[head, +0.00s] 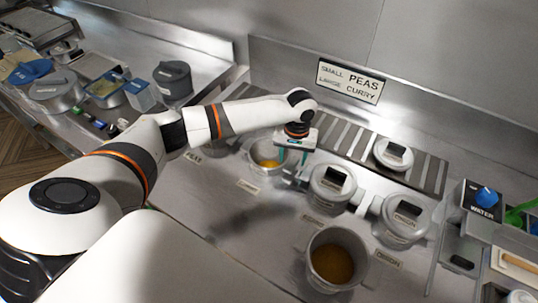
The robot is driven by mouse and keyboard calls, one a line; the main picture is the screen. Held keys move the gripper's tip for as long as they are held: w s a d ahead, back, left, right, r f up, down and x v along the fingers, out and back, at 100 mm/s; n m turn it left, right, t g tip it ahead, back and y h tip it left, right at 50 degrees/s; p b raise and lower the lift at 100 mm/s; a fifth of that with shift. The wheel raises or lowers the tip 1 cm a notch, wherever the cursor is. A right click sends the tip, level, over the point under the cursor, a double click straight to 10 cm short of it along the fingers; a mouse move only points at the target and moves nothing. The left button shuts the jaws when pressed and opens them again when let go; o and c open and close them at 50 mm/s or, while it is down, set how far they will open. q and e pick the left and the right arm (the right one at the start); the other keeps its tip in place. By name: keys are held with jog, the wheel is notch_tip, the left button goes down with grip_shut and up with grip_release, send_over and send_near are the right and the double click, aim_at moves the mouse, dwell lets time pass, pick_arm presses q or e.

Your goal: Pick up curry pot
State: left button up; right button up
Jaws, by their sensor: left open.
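My left gripper (292,156) is open, its fingers pointing down at the right rim of an open pot (256,160) with yellow-orange contents. I cannot tell whether the fingers touch the rim. A larger open pot (311,262) with brown contents stands nearer the front. Two lidded pots, one in the middle (333,185) and one to its right (404,218), stand on the counter. The pot labels are too small to read surely, so I cannot tell which pot holds curry. My right gripper is out of view.
A wall sign (349,81) reads SMALL PEAS, LARGE CURRY. A loose lid (393,155) lies on the slotted rack (345,140) behind the pots. A WATER dispenser (482,198) stands at right. A grey pot (174,82) and containers crowd the left counter. Bare counter lies left of the brown-filled pot.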

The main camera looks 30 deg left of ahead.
pick_arm(q)
jog(key=shift+c, duration=0.5)
grip_shut()
jog(key=shift+w+r, duration=0.1)
jog(key=shift+r, duration=0.05)
